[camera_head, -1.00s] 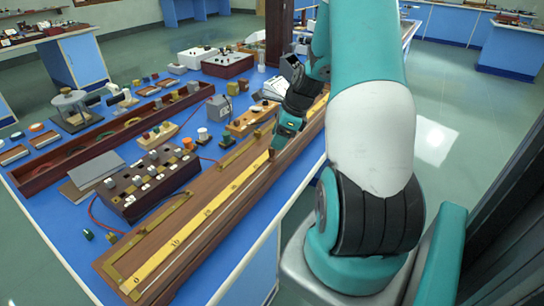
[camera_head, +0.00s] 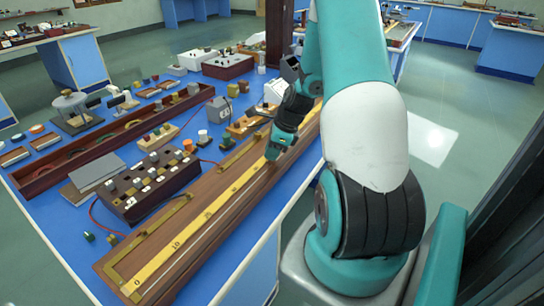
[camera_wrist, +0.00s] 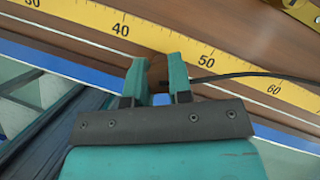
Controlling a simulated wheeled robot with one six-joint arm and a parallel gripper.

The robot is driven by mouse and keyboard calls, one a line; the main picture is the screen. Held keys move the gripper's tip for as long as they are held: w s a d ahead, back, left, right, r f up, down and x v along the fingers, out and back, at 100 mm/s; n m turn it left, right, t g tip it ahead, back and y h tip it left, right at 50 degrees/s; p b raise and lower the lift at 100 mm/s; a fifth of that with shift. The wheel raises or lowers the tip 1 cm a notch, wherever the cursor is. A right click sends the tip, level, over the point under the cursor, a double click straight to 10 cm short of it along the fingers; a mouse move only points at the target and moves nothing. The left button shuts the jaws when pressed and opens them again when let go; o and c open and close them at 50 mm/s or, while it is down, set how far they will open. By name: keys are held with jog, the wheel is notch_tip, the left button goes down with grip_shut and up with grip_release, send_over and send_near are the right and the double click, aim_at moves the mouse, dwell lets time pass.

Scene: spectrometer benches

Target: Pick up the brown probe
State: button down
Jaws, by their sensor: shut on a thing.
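The brown probe (camera_wrist: 158,73) shows between the two teal fingers of my gripper (camera_wrist: 159,75) in the wrist view. The fingers are shut on it, and its brown blends with the wooden board behind. A thin black cable runs from beside the right finger to the right. In the head view my gripper (camera_head: 270,156) points down over the long wooden board, beside the yellow scale (camera_head: 187,233). The probe is too small and hidden to make out clearly there. I cannot tell whether its tip touches the board.
The wooden board (camera_head: 222,220) lies along the near edge of the blue bench (camera_head: 85,215). A dark box with several knobs (camera_head: 150,187) stands left of it. A brass strip (camera_head: 240,151) lies beside the scale. The floor to the right is clear.

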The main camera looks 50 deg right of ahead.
notch_tip(320, 180, up, 19)
jog(key=f+b, duration=0.1)
jog(key=f, duration=0.5)
jog(key=f+b, duration=0.1)
jog(key=f, duration=0.5)
jog(key=f+b, duration=0.1)
jog(key=f, duration=0.5)
jog(key=shift+s+b, duration=0.3)
jog(key=shift+b, duration=0.1)
jog(key=shift+f+b, duration=0.6)
jog(key=shift+b, duration=0.2)
jog(key=shift+d+r, duration=0.15)
jog(key=shift+d, duration=0.2)
jog(key=shift+w+d+p, duration=0.2)
jog(key=shift+d+p, duration=0.9)
jog(key=shift+d, duration=0.85)
jog(key=shift+s+f, duration=0.1)
jog(key=shift+f, duration=0.2)
